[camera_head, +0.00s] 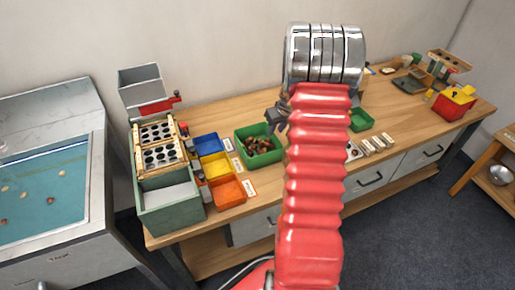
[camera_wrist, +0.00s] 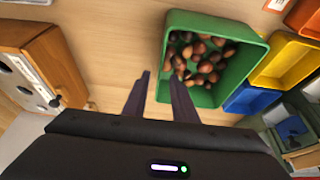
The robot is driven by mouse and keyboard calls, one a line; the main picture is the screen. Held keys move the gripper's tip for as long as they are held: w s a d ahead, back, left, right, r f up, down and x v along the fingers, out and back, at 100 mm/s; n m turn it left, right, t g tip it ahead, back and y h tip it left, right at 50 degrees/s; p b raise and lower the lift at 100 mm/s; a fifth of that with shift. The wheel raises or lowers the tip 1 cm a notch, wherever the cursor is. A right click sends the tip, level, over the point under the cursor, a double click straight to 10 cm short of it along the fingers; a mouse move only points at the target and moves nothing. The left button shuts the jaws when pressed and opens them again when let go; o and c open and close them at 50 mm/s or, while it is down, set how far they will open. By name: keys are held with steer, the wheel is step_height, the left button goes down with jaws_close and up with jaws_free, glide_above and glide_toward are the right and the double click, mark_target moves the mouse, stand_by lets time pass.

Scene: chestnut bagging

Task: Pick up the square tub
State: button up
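A square green tub (camera_head: 240,148) holding several brown chestnuts stands on the wooden bench in the head view, left of my red arm. In the wrist view the green tub (camera_wrist: 253,38) fills the upper right, with its chestnuts inside. My gripper (camera_wrist: 160,74) shows two dark fingers with a gap between them, beside the tub's lower left corner. The right finger overlaps the tub's wall in the picture; I cannot tell whether it touches. In the head view my gripper (camera_head: 279,118) is partly hidden by the arm, close above the tub.
Blue (camera_head: 208,144), yellow (camera_head: 215,166) and orange (camera_head: 227,193) bins stand left of the tub. A second green container (camera_head: 361,119) is right of my arm. A wooden box (camera_wrist: 45,65) stands left of my fingers in the wrist view, with bare bench between.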

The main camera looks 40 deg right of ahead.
mark_target(271, 141)
steer(key=shift+x, duration=1.65)
steer(key=shift+x, duration=2.6)
steer(key=shift+s, duration=0.1)
steer(key=shift+c, duration=0.3)
jaws_close()
